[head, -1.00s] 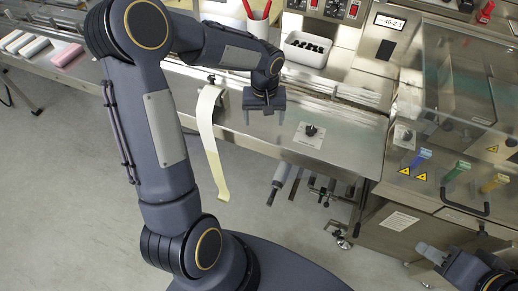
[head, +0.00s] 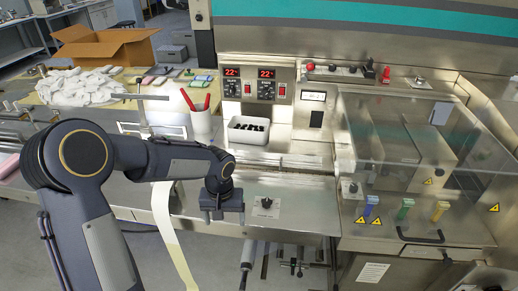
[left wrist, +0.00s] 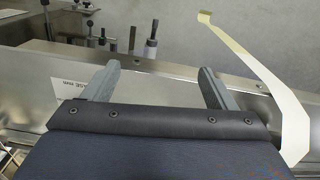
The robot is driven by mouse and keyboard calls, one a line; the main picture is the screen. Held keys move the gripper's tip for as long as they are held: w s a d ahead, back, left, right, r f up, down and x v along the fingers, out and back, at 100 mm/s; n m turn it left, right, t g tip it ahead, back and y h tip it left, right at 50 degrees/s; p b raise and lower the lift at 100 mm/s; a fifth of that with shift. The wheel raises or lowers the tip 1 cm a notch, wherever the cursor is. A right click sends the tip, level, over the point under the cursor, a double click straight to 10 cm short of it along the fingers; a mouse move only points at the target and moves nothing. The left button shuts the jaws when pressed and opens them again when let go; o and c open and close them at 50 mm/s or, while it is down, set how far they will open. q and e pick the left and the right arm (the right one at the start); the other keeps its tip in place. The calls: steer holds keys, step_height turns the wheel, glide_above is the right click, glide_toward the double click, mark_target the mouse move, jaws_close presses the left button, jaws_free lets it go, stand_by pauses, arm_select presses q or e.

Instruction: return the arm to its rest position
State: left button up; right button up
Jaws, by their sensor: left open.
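My left gripper (head: 223,219) hangs over the front edge of the steel machine table (head: 300,222), between a pale film strip (head: 164,215) and a knob plate (head: 264,205). Its two fingers are apart with nothing between them. In the left wrist view my left gripper (left wrist: 157,82) also shows open and empty, with the table's metal edge behind it. The film strip (left wrist: 270,90) hangs to the right of the fingers there, apart from them. My left arm is bent at the elbow and reaches in over the table. My right gripper is out of the head view.
A white bin of dark pieces (head: 248,131) and a cup with red pens (head: 201,124) stand behind the gripper. A clear guard (head: 400,140) covers the machine at right. A cardboard box (head: 105,46) and a white pile (head: 80,86) lie at back left.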

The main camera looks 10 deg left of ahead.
arm_select(q)
steer(key=s+a+r+t+h, duration=0.1)
steer(key=s+a+r+t, duration=0.1)
steer(key=s+r, duration=0.9)
steer(key=s+d+r+t+h, duration=0.1)
steer(key=s+d, duration=0.1)
steer(key=s, duration=0.3)
steer(key=s+d+r+m+t+h, duration=0.1)
steer(key=s+d+t, duration=0.1)
steer(key=s, duration=0.4)
steer(key=shift+t+h, duration=0.3)
steer(key=shift+h, duration=0.1)
